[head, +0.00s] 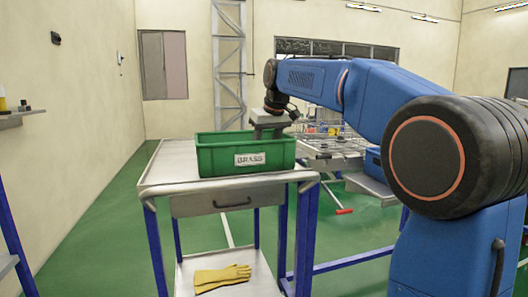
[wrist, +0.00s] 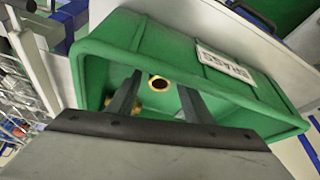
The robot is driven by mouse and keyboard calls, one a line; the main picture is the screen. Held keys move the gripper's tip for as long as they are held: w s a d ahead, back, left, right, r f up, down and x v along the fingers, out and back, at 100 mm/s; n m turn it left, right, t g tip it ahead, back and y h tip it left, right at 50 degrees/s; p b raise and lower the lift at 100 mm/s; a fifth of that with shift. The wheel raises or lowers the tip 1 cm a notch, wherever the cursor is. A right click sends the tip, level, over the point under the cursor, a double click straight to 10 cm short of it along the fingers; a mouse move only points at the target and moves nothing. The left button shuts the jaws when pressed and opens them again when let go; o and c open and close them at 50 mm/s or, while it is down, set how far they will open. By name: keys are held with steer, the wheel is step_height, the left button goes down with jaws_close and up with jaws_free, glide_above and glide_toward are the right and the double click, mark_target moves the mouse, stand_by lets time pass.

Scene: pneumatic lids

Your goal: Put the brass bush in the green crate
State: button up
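The green crate (head: 220,160) stands on the metal trolley and carries a white label reading BRASS. It also fills much of the wrist view (wrist: 255,103). My gripper (head: 268,132) is over the right part of the crate, pointing down into it. In the wrist view my gripper (wrist: 160,82) has its two fingers spread apart. A brass bush (wrist: 158,83) with a dark hole shows between the fingertips, with a gap on each side, and appears to lie inside the crate. More brass-coloured pieces show near the left finger, partly hidden. The head view hides the crate's inside.
The trolley top (head: 165,172) has free room left of the crate. A drawer (head: 230,202) sits below it, and yellow gloves (head: 222,278) lie on the lower shelf. A wire rack (head: 330,150) stands behind on the right.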

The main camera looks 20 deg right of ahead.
steer(key=v, duration=1.2)
steer(key=shift+s+r, duration=0.1)
stand_by(0.4)
